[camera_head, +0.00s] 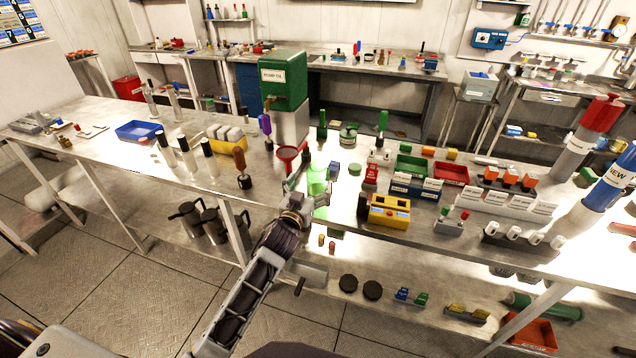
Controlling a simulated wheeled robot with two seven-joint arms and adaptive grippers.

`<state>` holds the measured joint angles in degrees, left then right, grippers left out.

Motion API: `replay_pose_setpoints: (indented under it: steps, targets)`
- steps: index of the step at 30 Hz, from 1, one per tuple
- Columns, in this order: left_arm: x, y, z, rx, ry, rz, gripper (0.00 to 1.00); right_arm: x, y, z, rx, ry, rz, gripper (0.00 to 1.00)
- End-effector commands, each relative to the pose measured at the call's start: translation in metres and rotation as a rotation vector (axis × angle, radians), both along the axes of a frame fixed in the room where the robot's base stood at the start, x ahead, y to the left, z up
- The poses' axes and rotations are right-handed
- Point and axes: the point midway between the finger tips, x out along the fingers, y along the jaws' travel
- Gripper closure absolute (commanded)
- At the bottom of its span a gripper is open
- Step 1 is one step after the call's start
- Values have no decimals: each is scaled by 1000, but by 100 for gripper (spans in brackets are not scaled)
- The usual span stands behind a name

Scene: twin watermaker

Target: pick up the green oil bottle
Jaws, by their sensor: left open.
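A bright green translucent bottle (317,178) stands upright near the front edge of the long steel bench (95,145), at the middle of the head view. I take it to be the green oil bottle. My left gripper (314,186) is open at the bottle, with its fingers reaching up around the bottle's lower part. The wrist hides some of the bottle's base. I cannot tell whether the fingers touch it. My right gripper is not in view.
A red funnel (287,153) stands just behind and left of the gripper, below a green pump oil tank (284,80). A yellow control box (389,211) sits close on the right. A brown-handled tool (241,171) stands to the left.

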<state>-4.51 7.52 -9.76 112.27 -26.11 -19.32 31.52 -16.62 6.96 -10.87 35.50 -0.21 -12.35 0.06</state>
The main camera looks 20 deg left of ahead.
Motion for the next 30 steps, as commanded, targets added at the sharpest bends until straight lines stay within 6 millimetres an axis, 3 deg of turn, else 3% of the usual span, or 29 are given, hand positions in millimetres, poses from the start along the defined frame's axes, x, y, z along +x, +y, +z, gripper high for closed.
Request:
replay_pose_setpoints:
  steps: [13,22,30]
  targets:
    - [35,-1,1,1,0,0,5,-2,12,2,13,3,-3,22]
    - [40,-1,0,1,0,0,5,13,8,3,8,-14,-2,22]
    - [41,-1,1,1,0,0,5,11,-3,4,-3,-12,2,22]
